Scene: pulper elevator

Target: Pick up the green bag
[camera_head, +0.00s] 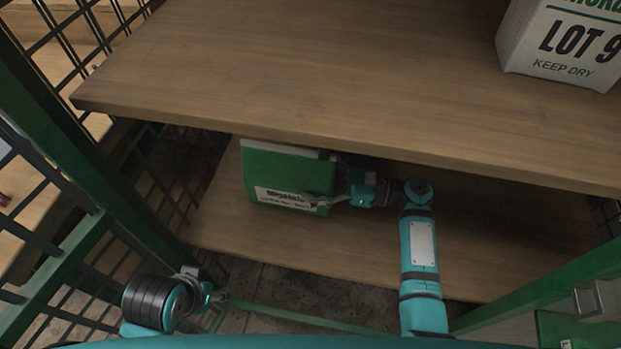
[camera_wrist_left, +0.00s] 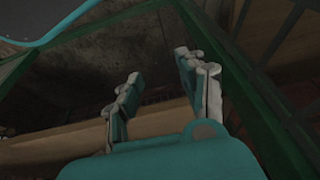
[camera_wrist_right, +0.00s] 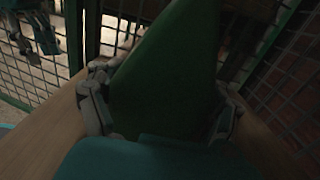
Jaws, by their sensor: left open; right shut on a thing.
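The green bag (camera_head: 285,175) has a white top and a white label. It stands on the lower wooden shelf, partly under the upper shelf's edge, in the head view. My right gripper (camera_head: 328,184) is shut on the right end of the green bag. In the right wrist view the green bag (camera_wrist_right: 165,75) fills the space between the fingers. Whether it touches the shelf I cannot tell. My left gripper (camera_head: 218,298) is open and empty at the lower left, apart from the bag. Its two spread fingers show in the left wrist view (camera_wrist_left: 160,85).
The upper wooden shelf (camera_head: 300,80) overhangs the bag closely. A white "LOT 9" sack (camera_head: 565,45) stands on it at the right. Green posts (camera_head: 80,150) and black mesh stand at the left. The lower shelf (camera_head: 490,225) is bare right of my right arm.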

